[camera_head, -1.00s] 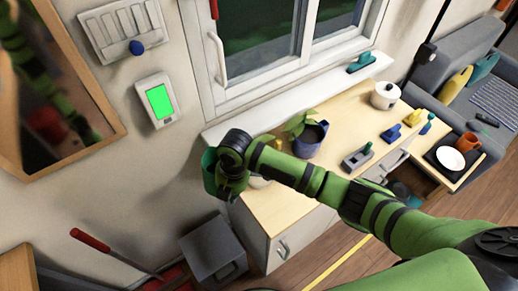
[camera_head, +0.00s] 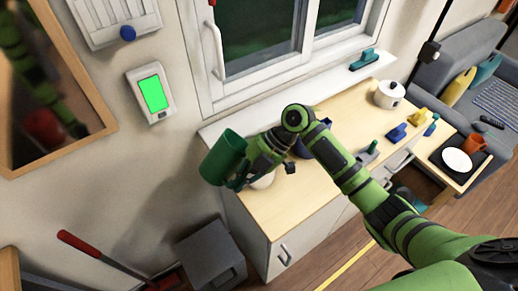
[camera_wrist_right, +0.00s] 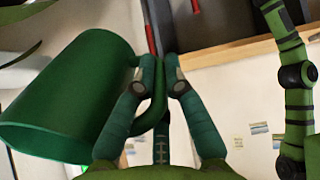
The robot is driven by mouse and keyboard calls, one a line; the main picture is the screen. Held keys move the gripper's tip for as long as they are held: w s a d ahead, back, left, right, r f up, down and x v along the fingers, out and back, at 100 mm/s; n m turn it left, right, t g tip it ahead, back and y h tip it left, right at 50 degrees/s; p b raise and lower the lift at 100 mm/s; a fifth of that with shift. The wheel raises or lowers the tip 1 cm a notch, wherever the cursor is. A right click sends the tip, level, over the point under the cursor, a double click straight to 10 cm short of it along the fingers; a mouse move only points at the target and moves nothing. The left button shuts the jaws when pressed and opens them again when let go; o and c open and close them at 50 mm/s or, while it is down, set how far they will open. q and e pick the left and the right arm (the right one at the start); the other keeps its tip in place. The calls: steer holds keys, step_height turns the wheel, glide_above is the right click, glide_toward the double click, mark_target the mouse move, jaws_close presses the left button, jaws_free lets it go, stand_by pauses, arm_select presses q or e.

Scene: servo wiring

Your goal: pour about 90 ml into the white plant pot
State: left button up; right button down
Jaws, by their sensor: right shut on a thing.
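My right gripper (camera_head: 244,176) is shut on the handle of a green jug (camera_head: 222,158). In the right wrist view the two fingers (camera_wrist_right: 162,75) close on the handle, and the jug (camera_wrist_right: 75,90) leans to the left of them. The jug is held in the air beside the left end of the counter and looks tilted; its contents cannot be seen. A white rounded thing, likely the white plant pot (camera_head: 264,181), shows partly below my right gripper on the counter, mostly hidden. My left gripper is not in view.
The wooden counter (camera_head: 290,207) holds a dark blue pot (camera_head: 302,150) mostly hidden by my arm, a white lidded pot (camera_head: 388,95) and several small coloured objects. A window is behind. A grey box (camera_head: 210,255) stands on the floor at left.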

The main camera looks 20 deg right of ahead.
steer(key=shift+a+r+n+y, duration=0.1)
steer(key=shift+r+n+y, duration=0.2)
steer(key=shift+r+y, duration=0.4)
steer(key=shift+w+a+r+n+y, duration=0.1)
steer(key=shift+r+n+y, duration=0.4)
steer(key=shift+n, duration=0.4)
steer(key=shift+n+y, duration=0.3)
steer(key=shift+n, duration=0.1)
steer(key=shift+g, duration=0.3)
steer(key=shift+d+n+y+b, duration=0.25)
steer(key=shift+n+y+b, duration=0.05)
steer(key=shift+y+b, duration=0.2)
steer(key=shift+d+r+y, duration=0.15)
steer(key=shift+r+y, duration=0.2)
steer(key=shift+y, duration=0.15)
